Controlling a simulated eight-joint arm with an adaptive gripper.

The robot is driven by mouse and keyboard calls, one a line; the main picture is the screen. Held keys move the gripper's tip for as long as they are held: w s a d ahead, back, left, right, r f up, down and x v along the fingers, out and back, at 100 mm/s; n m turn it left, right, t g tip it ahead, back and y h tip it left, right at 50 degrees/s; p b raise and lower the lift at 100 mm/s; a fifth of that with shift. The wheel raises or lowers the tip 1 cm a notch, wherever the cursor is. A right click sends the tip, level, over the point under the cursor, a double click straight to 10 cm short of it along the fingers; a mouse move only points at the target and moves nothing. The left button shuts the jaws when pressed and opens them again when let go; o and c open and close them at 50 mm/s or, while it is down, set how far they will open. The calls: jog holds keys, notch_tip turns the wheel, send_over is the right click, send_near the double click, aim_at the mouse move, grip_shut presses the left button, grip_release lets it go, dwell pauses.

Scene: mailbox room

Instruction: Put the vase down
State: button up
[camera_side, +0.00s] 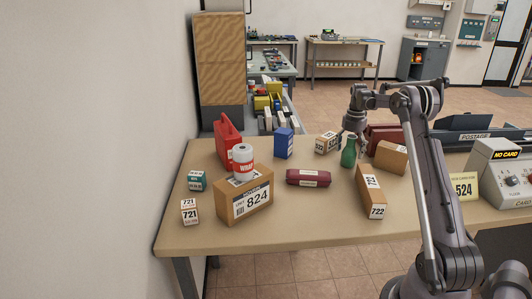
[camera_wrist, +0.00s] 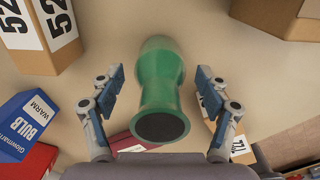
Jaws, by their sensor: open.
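The green vase (camera_side: 348,155) stands upright on the table, towards the back right of the group of boxes. In the wrist view the vase (camera_wrist: 160,95) lies between my two fingers, its dark round mouth facing the camera. My gripper (camera_wrist: 158,78) is open, with a gap between each finger and the vase. In the side view my gripper (camera_side: 354,150) is at the vase, just behind and above it; its fingertips are partly hidden there.
A small box (camera_side: 326,143) and a maroon parcel (camera_side: 307,178) are to the left. The table's front edge (camera_side: 330,245) is clear.

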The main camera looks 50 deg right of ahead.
notch_tip(320, 180, up, 12)
jog(key=shift+f, duration=0.2)
jog(key=shift+r, duration=0.25)
jog(key=shift+w+a+r, duration=0.15)
jog(key=shift+a+r, duration=0.05)
jog(key=w+a+r+m+t+h, duration=0.1)
jog(key=w+a+r+m, duration=0.2)
jog(key=a, duration=0.9)
jog(key=w+a+r+m+t+h, duration=0.1)
jog(key=a+r+m+t, duration=0.3)
jog(key=a, duration=0.9)
jog(key=s+a+f+m, duration=0.3)
jog(key=s+a, duration=0.1)
jog(key=a, duration=0.3)
jog(key=s+a+f+m+t+y, duration=0.1)
jog(key=s+a+f+m, duration=0.3)
jog(key=a, duration=0.4)
jog(key=s+a+f+m+t+y, duration=0.1)
jog(key=s+a+f+m, duration=0.2)
jog(key=a, duration=0.4)
jog(key=shift+s+a+f+m, duration=0.15)
jog(key=shift+s+f+m, duration=0.25)
jog(key=shift+s, duration=0.75)
